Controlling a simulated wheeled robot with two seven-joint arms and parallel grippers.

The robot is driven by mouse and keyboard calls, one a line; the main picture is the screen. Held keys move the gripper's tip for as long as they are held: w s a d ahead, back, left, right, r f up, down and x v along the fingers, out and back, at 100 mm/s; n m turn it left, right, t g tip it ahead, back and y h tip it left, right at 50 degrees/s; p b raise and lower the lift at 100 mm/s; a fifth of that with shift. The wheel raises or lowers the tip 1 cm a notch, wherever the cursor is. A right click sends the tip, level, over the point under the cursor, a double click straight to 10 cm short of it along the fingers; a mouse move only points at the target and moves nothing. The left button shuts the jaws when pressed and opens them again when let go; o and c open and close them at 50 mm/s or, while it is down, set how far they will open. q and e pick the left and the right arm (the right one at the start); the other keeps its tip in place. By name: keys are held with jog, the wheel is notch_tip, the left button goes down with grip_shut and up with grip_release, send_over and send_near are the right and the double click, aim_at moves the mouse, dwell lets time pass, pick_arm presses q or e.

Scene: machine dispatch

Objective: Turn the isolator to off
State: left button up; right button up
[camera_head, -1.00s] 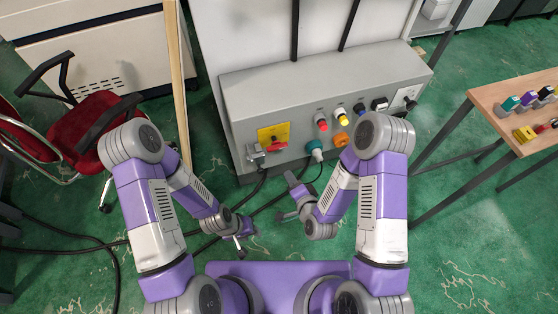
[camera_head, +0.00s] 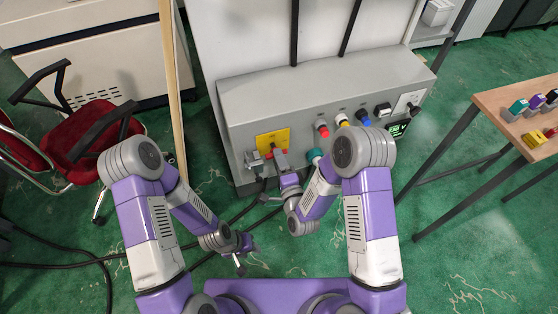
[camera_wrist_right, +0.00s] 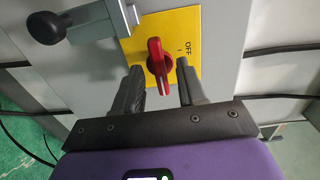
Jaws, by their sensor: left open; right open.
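The isolator has a red handle (camera_wrist_right: 157,62) on a yellow plate (camera_wrist_right: 187,35) marked OFF, on the front of the grey cabinet. In the right wrist view the handle stands nearly upright in the picture, with the OFF mark to its right. My right gripper (camera_wrist_right: 160,68) is open, with a fingertip on each side of the handle; contact cannot be told. In the head view my right gripper (camera_head: 279,160) covers part of the handle, and the yellow plate (camera_head: 267,140) shows behind it. My left gripper (camera_head: 241,256) is open and empty, low over the floor.
A grey lever with a dark knob (camera_wrist_right: 88,20) is close left of the plate. A red chair (camera_head: 95,140) stands left, a wooden table (camera_head: 530,105) right.

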jog(key=shift+w, duration=0.15)
grip_shut()
jog(key=shift+n, duration=8.9)
